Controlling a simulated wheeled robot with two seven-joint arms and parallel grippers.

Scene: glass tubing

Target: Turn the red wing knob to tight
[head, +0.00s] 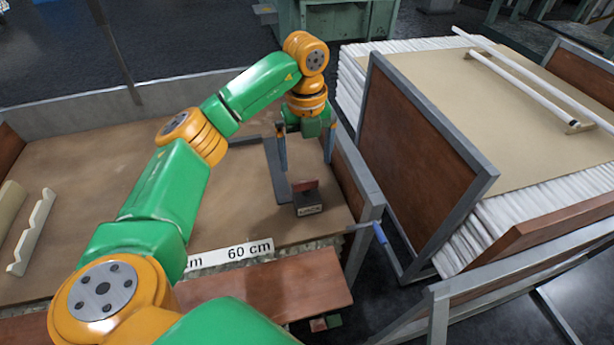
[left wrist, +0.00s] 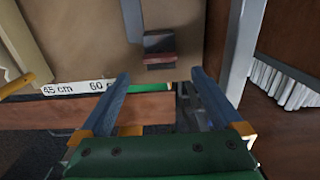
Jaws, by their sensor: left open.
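The red wing knob (head: 304,186) sits on a small dark block (head: 308,201) near the right end of the brown bench top. The block has a pale label whose text is too small to read surely. In the left wrist view the knob (left wrist: 160,57) is a reddish bar across the block, just beyond the fingertips. My left gripper (head: 306,164) points down and is open, its blue fingers wide apart. In the left wrist view nothing is between the fingers (left wrist: 161,77). The knob's exact angle is hard to tell. My right gripper does not show.
A low brown side panel with a grey frame (head: 346,172) bounds the bench on the right. A ruler strip (head: 240,252) runs along the front edge. The bench top left of the block is mostly clear.

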